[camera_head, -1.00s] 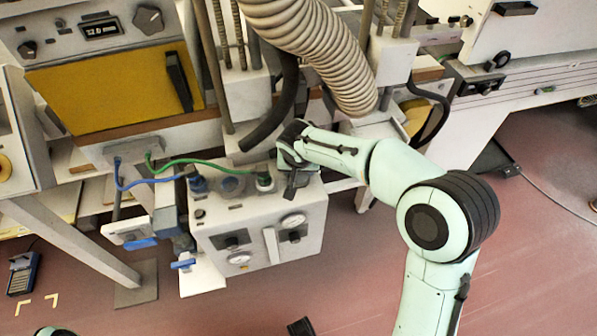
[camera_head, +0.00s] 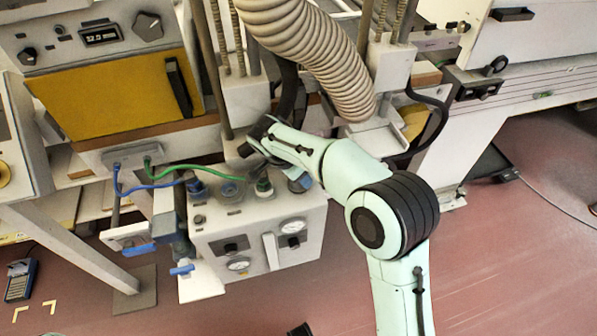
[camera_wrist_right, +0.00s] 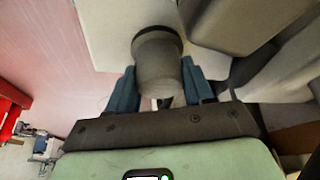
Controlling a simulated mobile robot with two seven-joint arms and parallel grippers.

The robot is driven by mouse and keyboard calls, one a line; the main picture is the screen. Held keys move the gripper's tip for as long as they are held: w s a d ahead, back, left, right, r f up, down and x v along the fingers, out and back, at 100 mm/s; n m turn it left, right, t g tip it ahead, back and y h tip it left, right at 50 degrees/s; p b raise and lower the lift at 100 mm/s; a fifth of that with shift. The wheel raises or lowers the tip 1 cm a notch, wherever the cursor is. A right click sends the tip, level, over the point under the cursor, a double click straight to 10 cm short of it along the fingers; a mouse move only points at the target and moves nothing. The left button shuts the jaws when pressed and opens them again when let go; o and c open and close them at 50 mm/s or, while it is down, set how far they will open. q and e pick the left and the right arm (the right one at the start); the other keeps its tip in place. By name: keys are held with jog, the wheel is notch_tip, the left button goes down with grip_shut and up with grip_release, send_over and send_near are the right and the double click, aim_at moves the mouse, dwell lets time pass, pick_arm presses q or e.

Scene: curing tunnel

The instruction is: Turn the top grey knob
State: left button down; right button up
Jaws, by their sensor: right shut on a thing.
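The grey knob (camera_wrist_right: 160,70) is a short, thick cylinder with a darker collar at its far end. It stands out from a pale surface in the right wrist view. My right gripper (camera_wrist_right: 158,88) has its blue fingers on both sides of the knob and is shut on it. In the head view my right gripper (camera_head: 254,152) is at the pale block under the upright rods, just above the back edge of the white box (camera_head: 205,238). The knob is hidden there behind the gripper. My left gripper is not in view.
The white box carries gauges, a blue hose (camera_head: 150,186) and a green hose (camera_head: 185,166), close below my right gripper. A ribbed duct (camera_head: 320,60) and a dark hose (camera_head: 287,95) hang close by. Open floor (camera_head: 500,260) lies to the right.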

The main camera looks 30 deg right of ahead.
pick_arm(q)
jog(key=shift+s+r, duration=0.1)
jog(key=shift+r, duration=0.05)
pick_arm(e)
jog(key=shift+d+r+m, duration=0.1)
jog(key=shift+m, duration=0.5)
jog(key=shift+g, duration=0.3)
jog(key=o, duration=1)
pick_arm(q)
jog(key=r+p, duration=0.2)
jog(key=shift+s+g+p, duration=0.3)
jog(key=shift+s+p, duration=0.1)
pick_arm(e)
jog(key=v, duration=1.3)
jog(key=shift+r, duration=0.15)
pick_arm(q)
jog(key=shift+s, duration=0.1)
